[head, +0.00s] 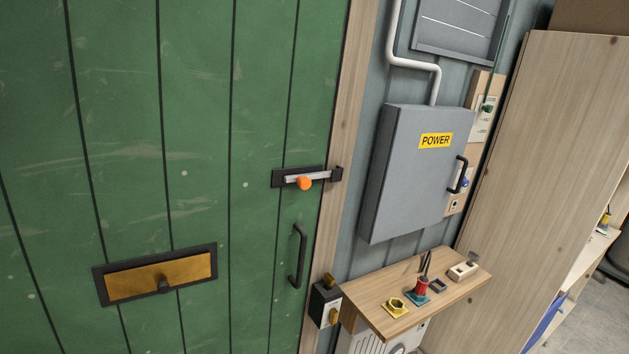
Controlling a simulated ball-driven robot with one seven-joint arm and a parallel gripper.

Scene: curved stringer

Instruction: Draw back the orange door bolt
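The door bolt (318,176) is a light metal bar on a black plate, fixed level near the right edge of the green door (200,130). Its round orange knob (304,183) sticks out near the middle of the plate. The bar's right end reaches into a black keeper (336,174) at the wooden door frame. A black pull handle (298,256) stands upright on the door below the bolt. My gripper does not show in the head view.
A grey POWER box (412,172) sticks out from the wall right of the frame. Below it, a wooden shelf (375,289) holds several small items. A brass-coloured flap (160,280) is low on the door. A tall wooden panel (545,160) stands at right.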

